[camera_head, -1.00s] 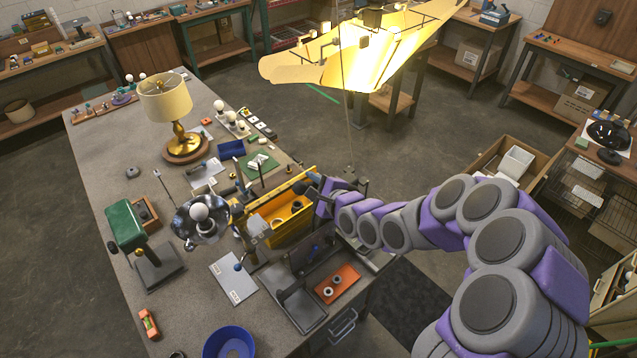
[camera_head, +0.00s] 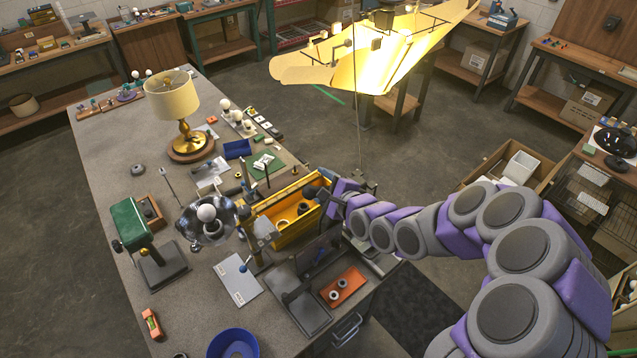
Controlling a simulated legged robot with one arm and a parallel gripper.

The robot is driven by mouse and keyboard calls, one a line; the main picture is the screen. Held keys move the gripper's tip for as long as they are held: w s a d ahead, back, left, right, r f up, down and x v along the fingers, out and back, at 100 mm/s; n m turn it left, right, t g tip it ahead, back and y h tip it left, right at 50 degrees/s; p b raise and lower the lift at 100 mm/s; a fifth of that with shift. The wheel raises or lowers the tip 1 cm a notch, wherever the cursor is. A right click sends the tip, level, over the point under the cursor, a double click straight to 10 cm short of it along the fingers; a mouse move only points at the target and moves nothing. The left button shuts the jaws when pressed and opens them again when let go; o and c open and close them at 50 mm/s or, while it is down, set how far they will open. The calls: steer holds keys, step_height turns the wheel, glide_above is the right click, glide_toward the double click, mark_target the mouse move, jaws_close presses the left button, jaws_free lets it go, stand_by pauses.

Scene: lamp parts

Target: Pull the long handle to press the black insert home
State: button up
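A grey bench press (camera_head: 264,232) stands near the bench's right edge, beside a yellow tray. A dark, long handle (camera_head: 312,191) with a rounded end appears beside my gripper, over the tray's right end. My gripper (camera_head: 326,197) is at the end of my purple and grey arm, close to this handle. The fingers are too small and dark to show whether they grip it. Dark ring-shaped parts (camera_head: 304,208) lie in the yellow tray. I cannot make out the black insert under the press or tell how deep it sits.
The yellow tray (camera_head: 268,240) lies behind the press. An orange tray (camera_head: 356,278) with two small rings sits in front. A brass lamp (camera_head: 172,100), a green-topped press (camera_head: 128,222) and a blue bowl (camera_head: 233,343) are on the bench. A lit yellow shade (camera_head: 390,60) hangs beyond the bench.

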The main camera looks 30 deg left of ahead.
steer(key=shift+d, duration=0.15)
steer(key=b+v, duration=0.5)
steer(key=v, duration=0.7)
steer(key=shift+d+f, duration=0.15)
steer(key=shift+d, duration=0.1)
steer(key=shift+s+b, duration=0.1)
steer(key=shift+b, duration=0.55)
steer(key=b+v, duration=0.5)
steer(key=shift+a, duration=0.25)
